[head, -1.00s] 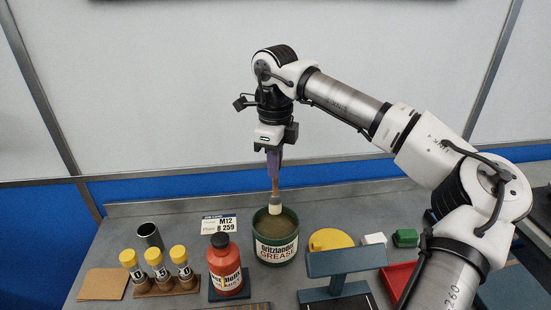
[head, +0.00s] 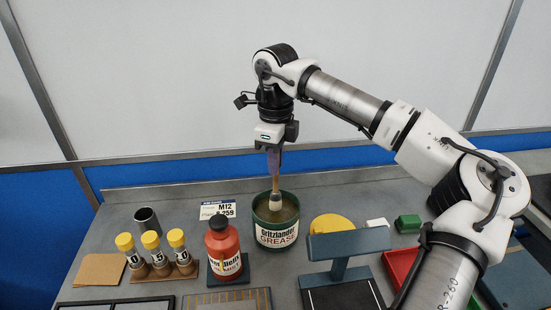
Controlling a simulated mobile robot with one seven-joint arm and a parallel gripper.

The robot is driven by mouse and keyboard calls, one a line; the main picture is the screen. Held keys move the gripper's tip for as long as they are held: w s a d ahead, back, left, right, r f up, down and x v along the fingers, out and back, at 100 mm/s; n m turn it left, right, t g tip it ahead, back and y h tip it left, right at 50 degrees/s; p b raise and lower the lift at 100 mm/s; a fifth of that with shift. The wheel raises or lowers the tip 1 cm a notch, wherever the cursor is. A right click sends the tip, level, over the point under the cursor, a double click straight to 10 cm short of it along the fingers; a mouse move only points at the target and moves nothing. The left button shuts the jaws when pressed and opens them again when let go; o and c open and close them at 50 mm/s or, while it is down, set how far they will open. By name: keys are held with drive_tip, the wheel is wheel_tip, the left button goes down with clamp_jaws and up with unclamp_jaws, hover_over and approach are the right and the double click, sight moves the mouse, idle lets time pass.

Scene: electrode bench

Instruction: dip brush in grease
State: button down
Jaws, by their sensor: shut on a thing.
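The grease tin (head: 277,240) is a dark green open pot with a white label reading "GREASE", standing at the middle of the bench. Brownish grease (head: 286,217) shows inside it. The brush (head: 275,186) has a wooden handle and pale bristles and hangs bristles down. Its bristle end is inside the tin's rim, over or in the grease; I cannot tell whether it touches. My gripper (head: 273,162) is shut on the upper part of the brush, straight above the tin. The fingertips are small and partly blurred.
A red bottle (head: 224,262) stands just left of the tin. Several yellow-capped vials (head: 150,240) and a metal cup (head: 147,219) are further left. A blue-grey stand (head: 345,247), yellow disc (head: 332,224), green block (head: 408,223) and red tray (head: 398,262) lie right.

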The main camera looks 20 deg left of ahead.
drive_tip(key=shift+f+b, duration=0.4)
drive_tip(key=shift+f, duration=0.2)
idle(1.4)
drive_tip(key=shift+r, duration=0.15)
drive_tip(key=shift+r+p, duration=2.55)
drive_tip(key=shift+r, duration=0.9)
drive_tip(key=shift+f, duration=0.1)
